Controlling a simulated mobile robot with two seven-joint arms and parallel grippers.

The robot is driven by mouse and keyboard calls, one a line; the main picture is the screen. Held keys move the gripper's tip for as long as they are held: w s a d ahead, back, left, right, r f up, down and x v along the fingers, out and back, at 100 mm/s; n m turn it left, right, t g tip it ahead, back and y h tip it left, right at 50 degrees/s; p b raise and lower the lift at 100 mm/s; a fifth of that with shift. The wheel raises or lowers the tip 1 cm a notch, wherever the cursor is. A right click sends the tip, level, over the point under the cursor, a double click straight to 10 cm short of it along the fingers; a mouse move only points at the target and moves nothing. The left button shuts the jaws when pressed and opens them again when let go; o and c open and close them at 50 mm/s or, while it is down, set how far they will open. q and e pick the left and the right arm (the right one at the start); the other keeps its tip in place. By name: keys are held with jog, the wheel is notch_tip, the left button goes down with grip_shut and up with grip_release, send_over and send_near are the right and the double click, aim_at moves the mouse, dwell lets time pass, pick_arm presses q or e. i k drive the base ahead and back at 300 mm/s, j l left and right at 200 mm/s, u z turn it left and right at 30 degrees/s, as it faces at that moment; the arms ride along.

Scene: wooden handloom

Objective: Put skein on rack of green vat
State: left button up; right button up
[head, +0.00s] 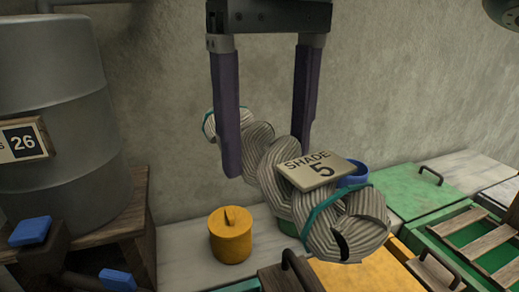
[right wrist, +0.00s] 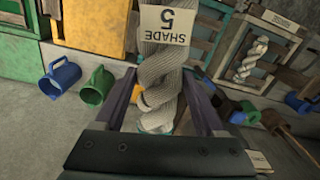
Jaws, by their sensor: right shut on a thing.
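My right gripper (head: 265,155), with two purple fingers, is shut on the skein (head: 345,225), a grey-white twisted hank with teal ties. A tag reading "SHADE 5" (head: 318,170) is on it. The skein is held tilted above the bench, its near end toward the lower right. In the right wrist view the skein (right wrist: 160,73) runs between the fingers, with the tag upside down. The green vat (head: 437,256) is at the lower right, right of the skein, with wooden slats of a rack (head: 472,217) across it. My left gripper is not in view.
A yellow canister (head: 231,240) stands on the pale bench (head: 185,262). A blue mug (head: 356,176) is behind the skein. A green lid (head: 405,192) with a handle lies beyond the vat. A yellow surface (head: 350,277) is below. A grey barrel (head: 55,75) stands left. Another skein (right wrist: 248,60) shows at the wrist view's right.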

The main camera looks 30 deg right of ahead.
aim_at(478, 248)
jog(key=l+z, duration=0.2)
jog(key=l, duration=0.95)
jog(key=i+l+z, duration=0.2)
jog(key=l, duration=0.95)
jog(key=k+l, duration=0.05)
jog(key=k, duration=0.05)
